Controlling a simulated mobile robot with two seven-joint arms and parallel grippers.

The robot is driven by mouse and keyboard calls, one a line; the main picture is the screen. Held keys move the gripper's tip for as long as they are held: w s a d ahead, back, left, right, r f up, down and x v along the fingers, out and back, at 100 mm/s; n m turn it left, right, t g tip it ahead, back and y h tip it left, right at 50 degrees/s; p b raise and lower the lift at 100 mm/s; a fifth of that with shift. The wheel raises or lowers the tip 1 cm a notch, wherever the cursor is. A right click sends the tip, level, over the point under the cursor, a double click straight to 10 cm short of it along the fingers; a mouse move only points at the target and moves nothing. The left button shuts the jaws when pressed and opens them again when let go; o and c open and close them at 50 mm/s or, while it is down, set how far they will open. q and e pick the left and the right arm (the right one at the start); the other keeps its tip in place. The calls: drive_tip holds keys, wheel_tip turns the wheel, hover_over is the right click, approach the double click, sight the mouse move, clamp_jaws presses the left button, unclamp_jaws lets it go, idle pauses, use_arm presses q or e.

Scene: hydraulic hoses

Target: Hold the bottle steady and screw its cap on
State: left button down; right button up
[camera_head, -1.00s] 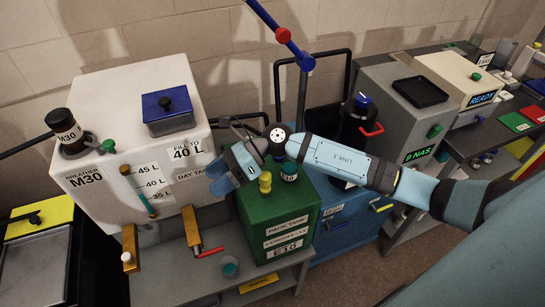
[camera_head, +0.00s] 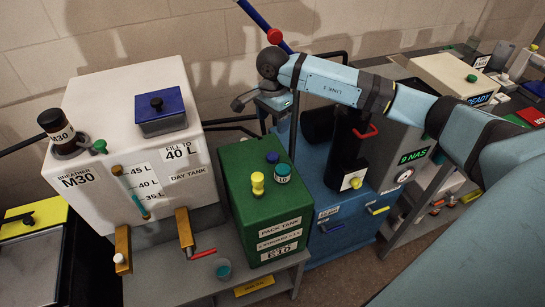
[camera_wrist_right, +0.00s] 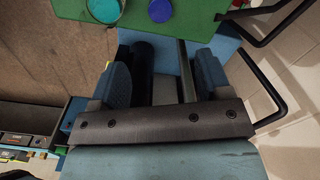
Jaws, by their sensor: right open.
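A small round teal-topped container (camera_head: 223,269) stands on the grey shelf under the valves. On the green pack tank (camera_head: 235,205) are a teal-sided round cap marked 10 (camera_head: 283,174), a blue cap (camera_head: 272,157) and a yellow fitting (camera_head: 258,183). My right gripper (camera_head: 268,104) is above and behind the tank, partly hidden by its own wrist. In the right wrist view its jaws (camera_wrist_right: 165,78) are apart, with the teal cap (camera_wrist_right: 103,8) and blue cap (camera_wrist_right: 160,9) beyond them. My left gripper is out of view.
A white day tank (camera_head: 110,110) with brass valves (camera_head: 185,230) stands to the left. A blue unit (camera_head: 335,225) with a black cylinder (camera_head: 350,150) is to the right of the pack tank. A thin upright pole (camera_head: 296,110) stands close to my right gripper.

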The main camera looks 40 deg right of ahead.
drive_tip(key=p, duration=0.2)
hover_over(273, 155)
wheel_tip(273, 155, down, 9)
drive_tip(key=shift+s+a+r, duration=0.1)
drive_tip(key=shift+a+r, duration=0.05)
drive_tip(key=shift+f, duration=0.2)
wheel_tip(273, 155, down, 4)
drive_tip(key=shift+r+p, duration=0.2)
drive_tip(key=shift+p, duration=0.45)
drive_tip(key=shift+f, duration=0.55)
